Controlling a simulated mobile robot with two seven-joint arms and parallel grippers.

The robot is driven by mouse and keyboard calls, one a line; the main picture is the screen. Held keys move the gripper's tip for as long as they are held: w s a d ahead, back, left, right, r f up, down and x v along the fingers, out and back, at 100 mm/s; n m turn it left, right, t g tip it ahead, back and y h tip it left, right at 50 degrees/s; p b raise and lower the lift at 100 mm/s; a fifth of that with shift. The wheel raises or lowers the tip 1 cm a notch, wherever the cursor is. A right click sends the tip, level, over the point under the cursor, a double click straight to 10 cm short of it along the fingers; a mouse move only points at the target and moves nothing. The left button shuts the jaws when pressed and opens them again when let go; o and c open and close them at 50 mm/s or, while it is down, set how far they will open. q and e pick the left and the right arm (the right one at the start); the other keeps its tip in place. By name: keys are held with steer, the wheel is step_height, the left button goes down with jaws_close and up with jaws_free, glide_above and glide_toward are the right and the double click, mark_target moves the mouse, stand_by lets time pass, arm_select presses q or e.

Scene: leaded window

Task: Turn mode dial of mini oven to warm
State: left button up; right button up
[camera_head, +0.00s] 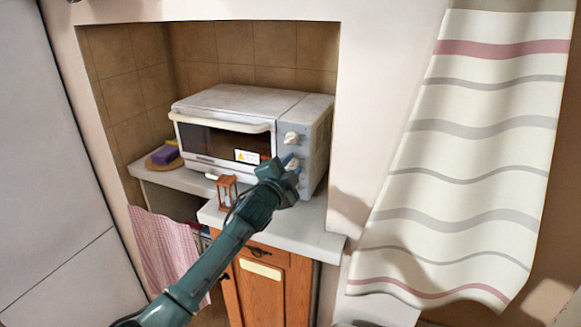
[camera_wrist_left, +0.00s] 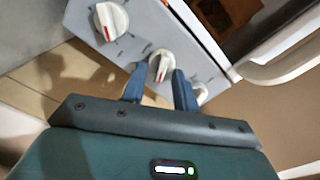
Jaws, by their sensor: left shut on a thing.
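The white mini oven (camera_head: 228,100) stands on the counter, its grey control panel on the right of its front. In the left wrist view I see a middle dial (camera_wrist_left: 161,62), another dial (camera_wrist_left: 110,20) at upper left and part of a third (camera_wrist_left: 200,92). Each of the first two has a red mark, pointing down in the picture. My left gripper (camera_head: 291,162) is at the panel below the upper dial (camera_head: 291,138). Its blue fingers are on both sides of the middle dial, shut on it. Dial labels are too small to read. My right gripper is out of view.
The oven door handle (camera_head: 222,122) is close to the panel. A small wooden hourglass (camera_head: 227,190) stands on the counter (camera_head: 300,235) near my left arm. A striped curtain (camera_head: 465,150) hangs at the right; a purple sponge (camera_head: 165,155) lies at the left.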

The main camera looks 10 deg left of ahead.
arm_select(q)
steer(key=o, duration=1)
steer(key=shift+c, duration=0.2)
steer(key=s+a, duration=0.2)
steer(key=s, duration=1.1)
steer(key=shift+a+b, duration=0.3)
steer(key=shift+b, duration=0.05)
steer(key=s+d+f+n+g+p, duration=0.1)
steer(key=s+f+n+g, duration=0.6)
steer(key=s+f, duration=1.8)
steer(key=s+d+n, duration=0.1)
steer(key=s+n, duration=0.2)
steer(key=n, duration=0.1)
steer(key=shift+f, duration=0.25)
